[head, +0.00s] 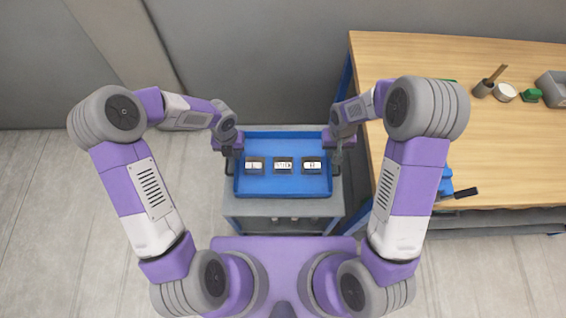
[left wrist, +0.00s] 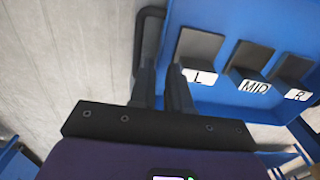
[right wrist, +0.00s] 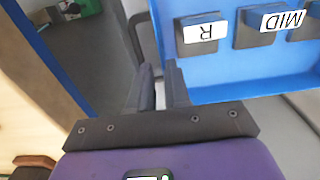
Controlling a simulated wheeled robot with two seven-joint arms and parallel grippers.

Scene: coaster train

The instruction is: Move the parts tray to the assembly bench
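The parts tray (head: 282,188) is blue and sits flat on a grey cart (head: 283,208). It holds a row of three dark blocks with white labels: L (head: 255,166), MID (head: 283,166) and R (head: 312,166). My left gripper (head: 227,152) is at the tray's left handle (left wrist: 150,42). The two fingers (left wrist: 162,72) are close together there. My right gripper (head: 337,148) is at the right handle (right wrist: 141,36), its fingers (right wrist: 160,68) also close together. In neither wrist view can I tell whether the fingers are shut on the handle bar.
The wooden-topped assembly bench (head: 450,120) stands at the right. A brush in a cup (head: 484,88), a white round thing (head: 505,92), a green part (head: 531,95) and a grey bin (head: 553,88) lie at its back. A blue tool (head: 446,186) lies near its front edge. Its middle is clear.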

